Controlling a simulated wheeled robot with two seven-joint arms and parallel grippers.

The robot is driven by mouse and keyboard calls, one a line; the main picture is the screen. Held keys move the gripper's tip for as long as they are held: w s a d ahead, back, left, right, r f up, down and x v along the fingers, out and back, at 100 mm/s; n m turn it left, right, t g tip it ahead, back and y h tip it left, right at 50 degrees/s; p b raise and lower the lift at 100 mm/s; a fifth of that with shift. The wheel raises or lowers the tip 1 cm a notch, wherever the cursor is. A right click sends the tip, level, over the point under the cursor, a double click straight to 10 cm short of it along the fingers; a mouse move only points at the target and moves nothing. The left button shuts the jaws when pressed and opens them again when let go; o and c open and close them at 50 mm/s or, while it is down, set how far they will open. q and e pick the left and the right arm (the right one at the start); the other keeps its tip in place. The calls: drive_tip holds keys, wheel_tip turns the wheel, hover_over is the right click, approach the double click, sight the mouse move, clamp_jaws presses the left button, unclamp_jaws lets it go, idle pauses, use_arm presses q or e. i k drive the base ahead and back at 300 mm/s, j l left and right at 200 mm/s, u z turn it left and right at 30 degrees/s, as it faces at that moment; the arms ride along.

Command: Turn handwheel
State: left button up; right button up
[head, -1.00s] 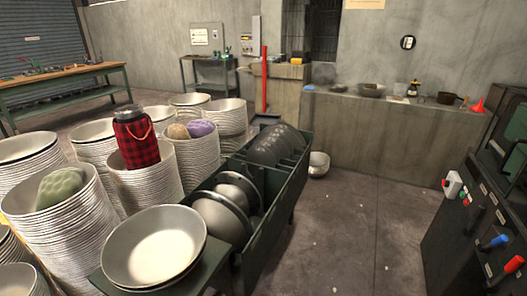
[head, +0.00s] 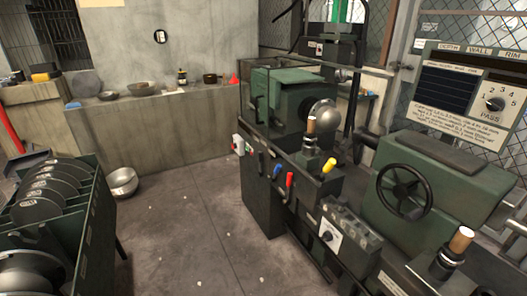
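A black spoked handwheel (head: 404,191) is mounted on the front of a green machine housing (head: 440,178) at the right of the head view. Nothing touches the wheel. Neither of my grippers shows in the head view.
The lathe-like machine has levers with blue (head: 277,170), red (head: 289,180) and yellow (head: 329,165) grips. A control panel (head: 490,101) stands behind the wheel. A rack of discs (head: 85,240) is at left, and a metal bowl (head: 122,182) lies on the floor. The floor (head: 180,240) between is mostly clear.

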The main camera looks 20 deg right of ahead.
sight(402, 192)
drive_tip(key=z, duration=1.85)
